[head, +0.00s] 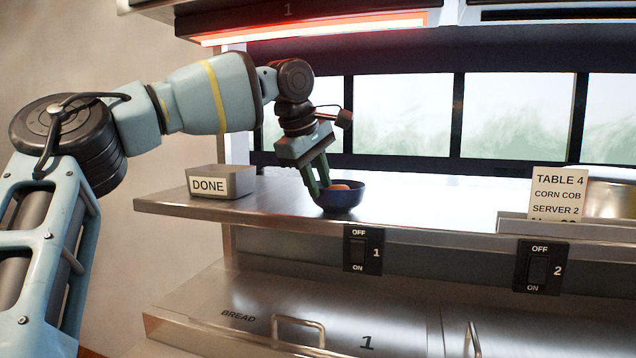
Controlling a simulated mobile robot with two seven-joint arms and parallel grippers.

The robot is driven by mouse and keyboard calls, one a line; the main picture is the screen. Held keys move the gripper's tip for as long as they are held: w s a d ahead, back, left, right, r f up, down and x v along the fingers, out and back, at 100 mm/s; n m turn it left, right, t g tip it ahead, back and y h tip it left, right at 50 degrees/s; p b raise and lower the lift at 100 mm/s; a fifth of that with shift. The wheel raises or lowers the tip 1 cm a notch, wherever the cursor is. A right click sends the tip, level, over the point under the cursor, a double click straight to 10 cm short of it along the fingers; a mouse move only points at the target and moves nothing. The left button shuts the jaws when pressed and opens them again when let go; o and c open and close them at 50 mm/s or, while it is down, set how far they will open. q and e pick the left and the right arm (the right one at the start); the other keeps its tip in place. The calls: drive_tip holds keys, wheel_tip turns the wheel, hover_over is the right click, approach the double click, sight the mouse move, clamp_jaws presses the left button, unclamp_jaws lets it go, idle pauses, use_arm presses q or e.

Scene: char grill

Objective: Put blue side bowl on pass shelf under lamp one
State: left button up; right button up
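The dark blue side bowl (342,200) stands upright on the metal pass shelf (275,205), near its front edge, with something round and brown-orange inside. The glowing red-orange lamp marked 1 (315,28) hangs above this part of the shelf. My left gripper (320,184) reaches down at the bowl's left side. Its greenish fingers are at the bowl's left rim; I cannot tell whether they are closed on the rim or just apart from it. My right gripper is not in view.
Switches 1 (358,250) and 2 (538,267) are on the front panel. An order ticket (557,195) stands at right. A bread drawer (240,315) lies below. The shelf right of the bowl is clear.

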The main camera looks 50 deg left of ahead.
use_arm(q)
drive_tip(key=v, duration=1.1)
drive_tip(key=shift+s+r, duration=0.2)
drive_tip(key=shift+r, duration=0.15)
drive_tip(key=shift+f, duration=0.1)
